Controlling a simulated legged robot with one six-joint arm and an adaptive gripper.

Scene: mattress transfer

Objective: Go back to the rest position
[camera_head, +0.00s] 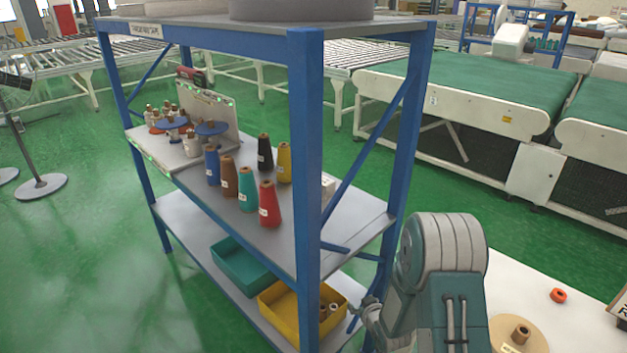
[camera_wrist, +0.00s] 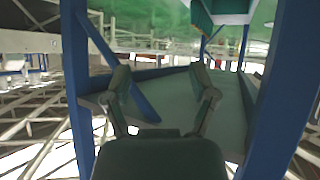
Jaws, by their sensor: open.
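My gripper (camera_wrist: 160,82) is open, with its two dark fingers spread apart and nothing between them in the wrist view. It faces the grey lower shelf (camera_wrist: 222,100) and blue posts of the rack. In the head view, my gripper (camera_head: 362,312) is partly hidden and looks small beside the rack's right side, close to the yellow bin (camera_head: 272,305). My grey arm rises at the lower right, beside the blue-framed rack (camera_head: 306,180).
Several thread cones, including a red one (camera_head: 268,205), stand on the middle shelf. A teal bin (camera_head: 240,268) sits on the lower shelf. Green floor (camera_head: 70,250) is open at left.

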